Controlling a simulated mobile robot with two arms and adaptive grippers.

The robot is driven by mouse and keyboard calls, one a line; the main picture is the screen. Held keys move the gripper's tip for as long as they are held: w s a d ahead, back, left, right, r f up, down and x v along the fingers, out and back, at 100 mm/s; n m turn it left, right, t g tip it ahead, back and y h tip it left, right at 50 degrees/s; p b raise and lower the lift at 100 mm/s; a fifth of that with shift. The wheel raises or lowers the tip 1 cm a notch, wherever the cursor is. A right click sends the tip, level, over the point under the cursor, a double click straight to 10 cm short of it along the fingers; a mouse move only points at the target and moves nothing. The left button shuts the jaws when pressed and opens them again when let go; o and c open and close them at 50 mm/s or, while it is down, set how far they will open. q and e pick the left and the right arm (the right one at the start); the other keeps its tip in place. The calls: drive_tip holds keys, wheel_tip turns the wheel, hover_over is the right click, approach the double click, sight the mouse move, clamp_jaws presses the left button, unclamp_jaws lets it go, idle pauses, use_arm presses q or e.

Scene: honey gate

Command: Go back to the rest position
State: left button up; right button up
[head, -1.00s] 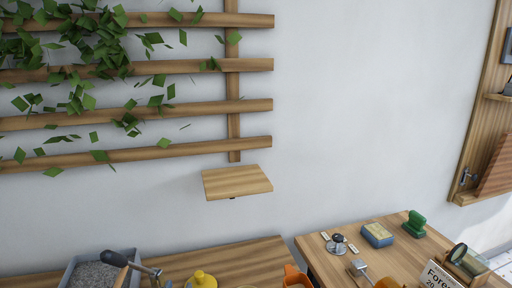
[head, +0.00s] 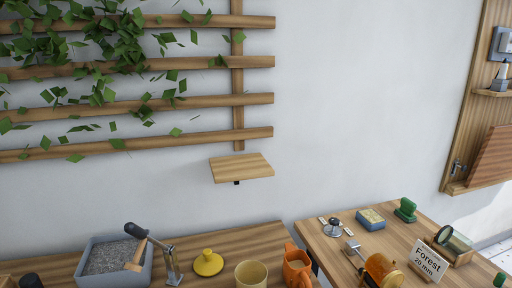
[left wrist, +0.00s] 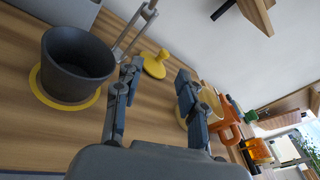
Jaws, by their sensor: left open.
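My left gripper (left wrist: 158,76) shows in the left wrist view with its two fingers apart and nothing between them. It is above the wooden table (left wrist: 30,125). A dark grey pot (left wrist: 75,62) on a yellow ring mat (left wrist: 40,88) is left of the fingers. A yellow lid with a knob (left wrist: 155,66) shows beyond the fingertips, and a yellow cup (left wrist: 210,104) is partly hidden behind the right finger. Neither gripper shows in the head view. My right gripper is in no view.
On the left table are a grey gravel tray (head: 92,262), a metal lever (head: 170,258), the yellow lid (head: 208,262), the yellow cup (head: 251,274) and an orange mug (head: 297,268). The right table (head: 315,248) holds several small items. A small shelf (head: 241,168) juts from the wall below the trellis.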

use_arm(q)
drive_tip(key=s+a+f+n+g+y, duration=0.1)
drive_tip(key=s+f+n+g, duration=0.25)
drive_tip(key=s+n, duration=0.45)
drive_tip(key=s+a+f+n+g+y, duration=0.1)
drive_tip(key=s+f+n+g, duration=0.3)
drive_tip(key=n, duration=0.5)
drive_tip(key=s+d+f+n+g+h, duration=0.1)
drive_tip(key=s+d+n+g, duration=0.15)
drive_tip(key=s+n, duration=0.45)
drive_tip(key=s+d+f+n+g+h, duration=0.1)
drive_tip(key=s+n+g, duration=0.3)
drive_tip(key=s, duration=0.6)
wheel_tip(320, 180, down, 30)
drive_tip(key=s+b, duration=0.1)
drive_tip(key=b, duration=0.3)
drive_tip(key=s+a+f+g+b, duration=0.1)
drive_tip(key=s+a+f+b, duration=0.2)
drive_tip(key=s+f, duration=1.4)
wheel_tip(320, 180, down, 3)
drive_tip(key=shift+f+g+b, duration=0.1)
drive_tip(key=shift+g+b, duration=0.2)
drive_tip(key=shift+b, duration=0.2)
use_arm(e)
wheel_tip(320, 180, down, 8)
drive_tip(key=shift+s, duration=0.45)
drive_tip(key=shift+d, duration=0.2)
